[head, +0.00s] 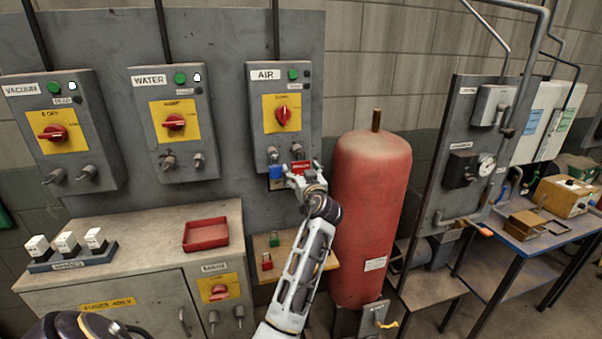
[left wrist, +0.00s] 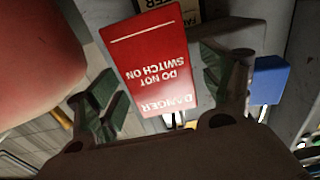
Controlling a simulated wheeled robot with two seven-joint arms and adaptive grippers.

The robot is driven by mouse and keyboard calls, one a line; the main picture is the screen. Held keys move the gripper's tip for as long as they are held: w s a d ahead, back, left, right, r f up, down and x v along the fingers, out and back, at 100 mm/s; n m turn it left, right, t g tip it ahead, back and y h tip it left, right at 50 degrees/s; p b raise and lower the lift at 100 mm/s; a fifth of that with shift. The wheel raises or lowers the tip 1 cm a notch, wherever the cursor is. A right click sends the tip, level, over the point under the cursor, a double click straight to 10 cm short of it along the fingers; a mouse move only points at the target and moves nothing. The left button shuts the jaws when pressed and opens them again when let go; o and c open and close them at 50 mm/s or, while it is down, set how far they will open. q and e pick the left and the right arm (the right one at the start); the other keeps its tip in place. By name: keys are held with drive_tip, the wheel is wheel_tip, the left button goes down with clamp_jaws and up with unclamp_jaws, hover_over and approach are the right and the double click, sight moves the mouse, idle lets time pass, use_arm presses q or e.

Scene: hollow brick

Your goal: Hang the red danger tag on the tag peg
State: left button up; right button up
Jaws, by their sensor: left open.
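The red danger tag (head: 301,167) is just below the right peg (head: 298,150) under the AIR box (head: 280,115). Its loop is too small to make out, so I cannot tell how it meets the peg. In the left wrist view the tag (left wrist: 150,60) reads "DANGER DO NOT SWITCH ON", upside down, between the fingers. My left gripper (head: 304,178) is at the tag; in the wrist view its fingers (left wrist: 166,98) are spread, with gaps on both sides of the tag. My right gripper is not in view.
A blue padlock (head: 276,172) hangs left of the tag, close to one finger in the wrist view (left wrist: 270,80). A red gas tank (head: 372,200) stands close right of my left arm. A red tray (head: 206,234) and small padlocks (head: 267,262) are below.

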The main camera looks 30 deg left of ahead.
use_arm(q)
drive_tip(key=shift+d, duration=0.1)
drive_tip(key=v, duration=0.8)
idle(0.4)
drive_tip(key=shift+f, duration=0.2)
drive_tip(key=shift+w, duration=0.1)
drive_tip(key=shift+x, duration=3.85)
drive_tip(key=shift+r, duration=0.15)
drive_tip(key=shift+s, duration=0.2)
